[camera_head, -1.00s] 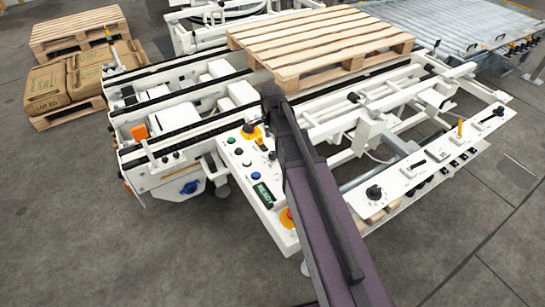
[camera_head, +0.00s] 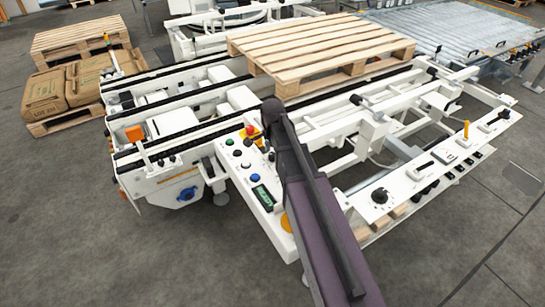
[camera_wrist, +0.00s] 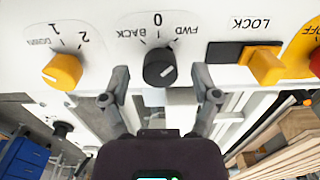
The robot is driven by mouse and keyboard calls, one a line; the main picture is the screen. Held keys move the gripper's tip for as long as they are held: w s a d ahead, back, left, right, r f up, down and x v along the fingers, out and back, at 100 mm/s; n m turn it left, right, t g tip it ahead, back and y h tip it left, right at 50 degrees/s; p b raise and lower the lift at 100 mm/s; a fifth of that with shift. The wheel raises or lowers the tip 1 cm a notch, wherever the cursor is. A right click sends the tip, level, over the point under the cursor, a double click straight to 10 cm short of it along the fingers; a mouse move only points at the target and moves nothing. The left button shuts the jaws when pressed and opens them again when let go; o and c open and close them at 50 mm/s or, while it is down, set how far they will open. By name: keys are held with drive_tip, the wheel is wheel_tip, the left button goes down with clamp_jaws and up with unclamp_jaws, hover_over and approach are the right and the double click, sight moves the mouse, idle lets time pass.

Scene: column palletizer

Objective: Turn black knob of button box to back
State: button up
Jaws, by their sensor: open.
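In the wrist view, the black knob (camera_wrist: 160,67) sits on the white button box panel (camera_wrist: 190,20), under a dial marked BACK, 0 and FWD. A short pale mark shows on its face; I cannot tell firmly which setting it points to. My gripper (camera_wrist: 161,80) is open, with one finger on each side of the knob and a gap visible on both sides. In the head view, the button box (camera_head: 262,207) is partly hidden behind my arm, and my fingers and this knob cannot be made out.
A yellow knob (camera_wrist: 62,71) is left of the fingers. A yellow LOCK switch (camera_wrist: 262,62) and a red button (camera_wrist: 315,62) are on the right. A wooden pallet (camera_head: 320,45) rests on the conveyor frame. Another black knob (camera_head: 380,195) is on the right panel.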

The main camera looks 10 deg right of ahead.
drive_tip(key=shift+f, duration=0.1)
clamp_jaws()
idle(0.3)
drive_tip(key=shift+n, duration=0.4)
drive_tip(key=n, duration=1.2)
drive_tip(key=shift+n, duration=0.3)
drive_tip(key=n, duration=0.4)
drive_tip(key=shift+n, duration=0.3)
